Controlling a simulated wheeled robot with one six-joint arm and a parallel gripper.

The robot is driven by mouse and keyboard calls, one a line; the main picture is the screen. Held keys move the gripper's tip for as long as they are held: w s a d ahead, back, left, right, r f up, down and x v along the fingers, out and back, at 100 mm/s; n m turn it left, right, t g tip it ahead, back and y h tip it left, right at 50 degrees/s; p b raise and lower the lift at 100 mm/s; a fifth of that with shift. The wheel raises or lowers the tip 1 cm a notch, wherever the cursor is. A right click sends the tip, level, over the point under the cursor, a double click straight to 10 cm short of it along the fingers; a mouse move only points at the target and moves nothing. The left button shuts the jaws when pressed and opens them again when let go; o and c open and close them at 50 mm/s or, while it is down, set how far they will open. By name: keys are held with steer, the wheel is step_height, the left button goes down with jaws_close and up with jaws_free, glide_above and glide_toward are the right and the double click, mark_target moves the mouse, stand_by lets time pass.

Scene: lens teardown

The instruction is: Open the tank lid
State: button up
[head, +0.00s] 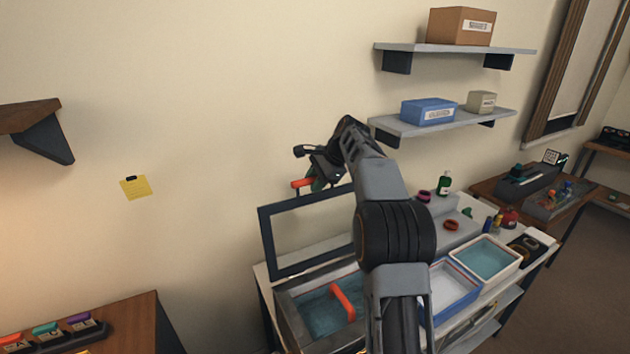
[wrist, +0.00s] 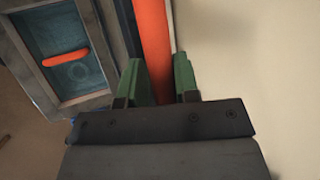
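The tank (head: 288,305) stands at the left end of the bench, holding blue-green liquid and an orange bar (head: 343,300). Its lid (head: 268,240), a dark frame, is raised and stands steeply up near the wall behind the tank. The orange lid handle (head: 301,184) is at the lid's top edge. My gripper (head: 318,182) is at that handle. In the wrist view, its green fingers (wrist: 165,82) lie on both sides of the orange handle (wrist: 152,40), which fills the gap between them. The tank (wrist: 98,85) shows at left there. My arm hides the lid's right part.
A blue-rimmed tray (head: 462,310) and a white tray with teal liquid (head: 484,260) stand right of the tank. Two wall shelves (head: 445,122) with boxes hang above right. A green bottle (head: 444,184) stands at the back.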

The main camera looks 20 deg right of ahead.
steer(key=o, duration=0.3)
steer(key=v, duration=1.4)
steer(key=shift+a+r, duration=0.1)
stand_by(0.4)
step_height(320, 180, down, 10)
steer(key=d+n+h, duration=0.2)
steer(key=n, duration=0.3)
steer(key=s+a+f+n+h+b, duration=0.1)
steer(key=s+a+f+n, duration=0.2)
steer(key=s, duration=0.6)
steer(key=s+a+f+n+h+b, duration=0.1)
steer(key=s+a+f+n+b, duration=0.1)
steer(key=s+a+f+n, duration=0.2)
steer(key=s+a+f+n+t+h+b, duration=0.1)
steer(key=s+a+f+n, duration=0.2)
steer(key=s, duration=1.1)
steer(key=shift+s+a+f+n, duration=0.4)
steer(key=shift+a+f, duration=1.45)
steer(key=shift+a, duration=1.45)
